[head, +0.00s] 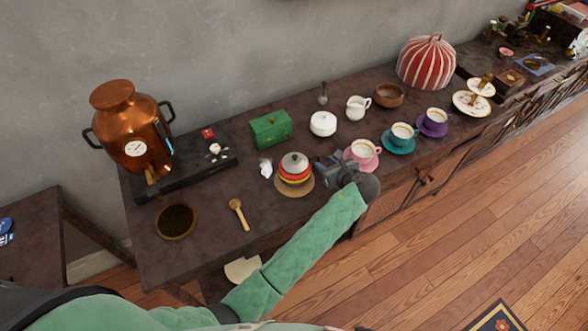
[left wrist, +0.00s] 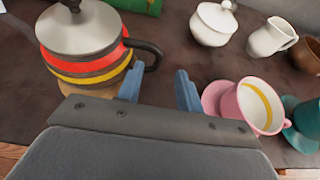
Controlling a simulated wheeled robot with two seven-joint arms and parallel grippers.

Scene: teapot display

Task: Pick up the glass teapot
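The teapot (head: 294,171) has red, orange and yellow bands and a grey lid. It stands upright on a round wooden trivet (head: 306,187) near the middle of the table. In the left wrist view the teapot (left wrist: 85,48) is at the upper left, with its dark curved handle (left wrist: 152,50) pointing right. I cannot tell that its body is glass. My left gripper (head: 322,172) is just right of the teapot, at the handle side. In the left wrist view its blue fingers (left wrist: 159,88) are apart with nothing between them. My right gripper is not in view.
Pink (head: 362,153), teal (head: 398,138) and purple cups on saucers line the front edge to the right; the pink one is close to my gripper. A white lidded bowl (head: 323,124) and green box (head: 270,129) stand behind. A wooden spoon (head: 239,213) lies left.

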